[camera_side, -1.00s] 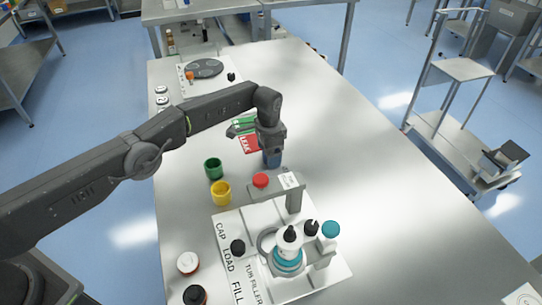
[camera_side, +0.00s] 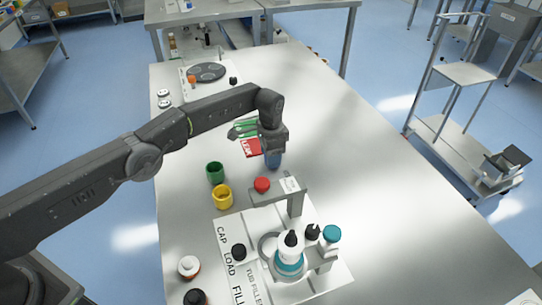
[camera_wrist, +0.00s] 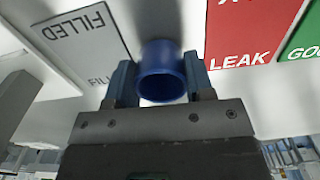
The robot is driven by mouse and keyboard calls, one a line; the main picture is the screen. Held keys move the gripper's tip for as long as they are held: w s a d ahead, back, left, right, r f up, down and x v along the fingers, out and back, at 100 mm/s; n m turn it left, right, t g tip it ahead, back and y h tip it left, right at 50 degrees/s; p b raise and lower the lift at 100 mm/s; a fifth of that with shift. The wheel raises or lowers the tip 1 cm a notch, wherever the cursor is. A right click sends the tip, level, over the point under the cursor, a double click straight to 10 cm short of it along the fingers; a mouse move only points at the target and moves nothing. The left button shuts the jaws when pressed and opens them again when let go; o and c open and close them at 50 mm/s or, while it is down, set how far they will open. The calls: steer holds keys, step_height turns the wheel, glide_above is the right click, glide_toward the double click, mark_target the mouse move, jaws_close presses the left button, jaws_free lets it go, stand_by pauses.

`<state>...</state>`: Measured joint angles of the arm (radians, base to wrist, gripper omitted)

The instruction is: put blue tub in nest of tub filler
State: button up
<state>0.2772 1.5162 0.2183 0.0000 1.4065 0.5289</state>
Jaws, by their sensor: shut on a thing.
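The blue tub (camera_wrist: 160,72) is between the two fingers of my gripper (camera_wrist: 160,88) in the wrist view, with its round opening showing. In the side view my gripper (camera_side: 271,152) points down and is shut on the blue tub (camera_side: 274,162). I cannot tell whether the tub touches the table. The tub filler (camera_side: 285,262) is nearer the camera, on a white board, apart from the gripper. A white bottle with a teal band and dark top (camera_side: 290,252) stands at its grey ring. The nest cannot be made out clearly.
A green tub (camera_side: 215,173) and a yellow tub (camera_side: 222,197) stand left of the gripper, with a red cap (camera_side: 262,184) nearby. A grey post with a label (camera_side: 294,195) rises between gripper and filler. The red LEAK card (camera_side: 250,148) lies behind. The table's right side is clear.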

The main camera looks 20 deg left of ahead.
step_height(320, 180, up, 4)
steer(key=shift+f, duration=0.25)
steer(key=s+a+r, duration=0.2)
steer(key=a+r, duration=0.5)
steer(key=a, duration=0.4)
step_height(320, 180, up, 12)
steer(key=s+d+n, duration=1.4)
steer(key=s+d, duration=0.9)
steer(key=d, duration=0.1)
steer(key=f, duration=1.6)
steer(key=shift+a+f, duration=0.2)
steer(key=shift+f, duration=2.4)
